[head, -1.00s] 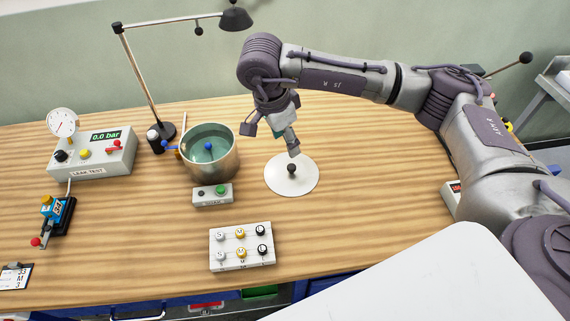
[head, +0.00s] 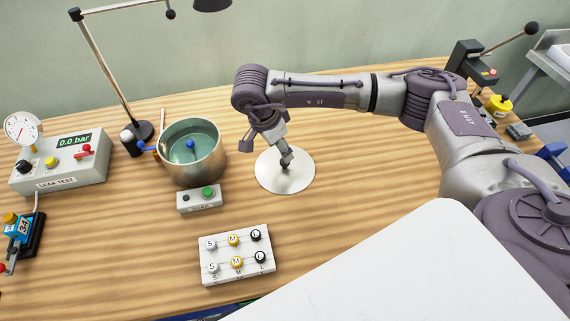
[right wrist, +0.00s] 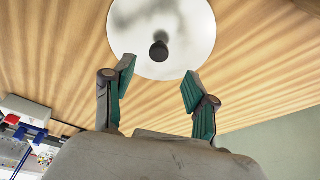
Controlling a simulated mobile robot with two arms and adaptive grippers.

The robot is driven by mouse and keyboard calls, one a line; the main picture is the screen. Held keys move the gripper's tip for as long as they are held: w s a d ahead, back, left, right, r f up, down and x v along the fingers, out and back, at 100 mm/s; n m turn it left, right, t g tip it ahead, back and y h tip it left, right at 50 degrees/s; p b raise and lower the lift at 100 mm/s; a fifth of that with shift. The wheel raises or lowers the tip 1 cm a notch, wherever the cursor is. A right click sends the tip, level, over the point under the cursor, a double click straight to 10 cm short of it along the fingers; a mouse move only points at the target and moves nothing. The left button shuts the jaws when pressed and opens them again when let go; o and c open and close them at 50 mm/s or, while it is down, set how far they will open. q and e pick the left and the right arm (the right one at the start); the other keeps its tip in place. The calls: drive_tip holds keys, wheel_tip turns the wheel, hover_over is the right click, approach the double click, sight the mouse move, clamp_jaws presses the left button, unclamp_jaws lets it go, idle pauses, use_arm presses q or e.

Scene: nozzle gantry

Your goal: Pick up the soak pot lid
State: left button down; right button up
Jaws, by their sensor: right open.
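The soak pot lid (head: 300,174) is a flat pale disc with a dark knob, lying on the wooden table right of the pot. My right gripper (head: 286,157) is above the lid, close to the knob, which it partly hides in the head view. In the right wrist view the lid (right wrist: 190,30) and its dark knob (right wrist: 159,52) lie beyond the fingertips. The right gripper (right wrist: 158,80) is open there, with nothing between its fingers. The soak pot (head: 208,160) is an open metal pot with liquid and a blue ball-shaped part inside. My left gripper is out of view.
A small box with a green button (head: 200,199) stands before the pot. A labelled block of knobs (head: 238,254) is nearer the front. A leak test unit (head: 62,160) and a lamp (head: 105,75) are at left. The table right of the lid is clear.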

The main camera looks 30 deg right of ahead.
sight(285, 164)
drive_tip(key=shift+x, duration=0.85)
drive_tip(key=p+x, duration=0.2)
drive_tip(key=x, duration=0.2)
drive_tip(key=shift+s+a, duration=0.15)
drive_tip(key=shift+s, duration=0.05)
drive_tip(key=shift+w+f, duration=0.1)
drive_tip(key=shift+f, duration=0.55)
drive_tip(key=shift+r, duration=0.1)
clamp_jaws()
